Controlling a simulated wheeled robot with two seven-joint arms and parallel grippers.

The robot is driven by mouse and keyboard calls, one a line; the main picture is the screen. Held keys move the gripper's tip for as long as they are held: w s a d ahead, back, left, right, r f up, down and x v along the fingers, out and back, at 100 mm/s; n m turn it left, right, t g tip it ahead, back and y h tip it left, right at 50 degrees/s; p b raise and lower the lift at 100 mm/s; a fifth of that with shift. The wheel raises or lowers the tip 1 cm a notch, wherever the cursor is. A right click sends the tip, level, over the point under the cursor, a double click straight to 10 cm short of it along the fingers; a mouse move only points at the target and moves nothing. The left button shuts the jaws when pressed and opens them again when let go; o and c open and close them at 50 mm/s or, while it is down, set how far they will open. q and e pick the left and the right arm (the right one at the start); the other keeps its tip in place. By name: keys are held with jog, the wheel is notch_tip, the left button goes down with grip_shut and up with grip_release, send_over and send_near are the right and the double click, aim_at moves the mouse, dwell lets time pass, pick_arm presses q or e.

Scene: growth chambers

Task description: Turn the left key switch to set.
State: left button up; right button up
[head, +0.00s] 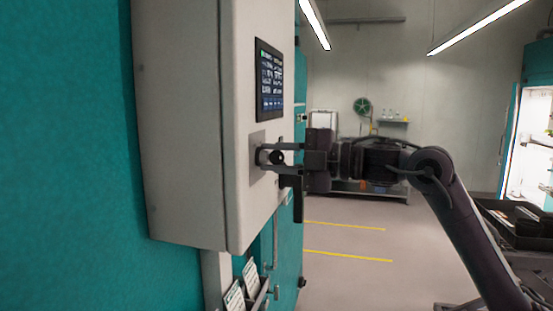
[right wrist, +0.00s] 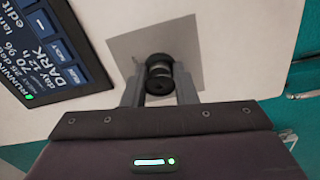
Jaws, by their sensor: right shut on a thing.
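A control box (head: 185,120) with a pale front panel hangs on the teal wall at the left of the head view. A key switch with a round black knob (head: 277,157) stands out from a grey plate (head: 256,140) below the screen. In the right wrist view the key switch (right wrist: 158,75) is between the two fingers of my right gripper (right wrist: 159,88). My right gripper (head: 263,158) reaches in from the right and is shut on the key switch. The set mark and the switch's exact angle cannot be read. My left gripper is out of view.
A lit screen (head: 269,82) sits above the switch, and it also shows in the right wrist view (right wrist: 50,50). Papers (head: 234,298) sit in a holder below the box. A cart (head: 370,190) stands at the back. The floor with yellow lines (head: 345,255) is clear.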

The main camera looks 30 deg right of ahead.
jog(key=shift+f+m, duration=0.1)
jog(key=shift+m, duration=1.8)
jog(key=o, duration=1)
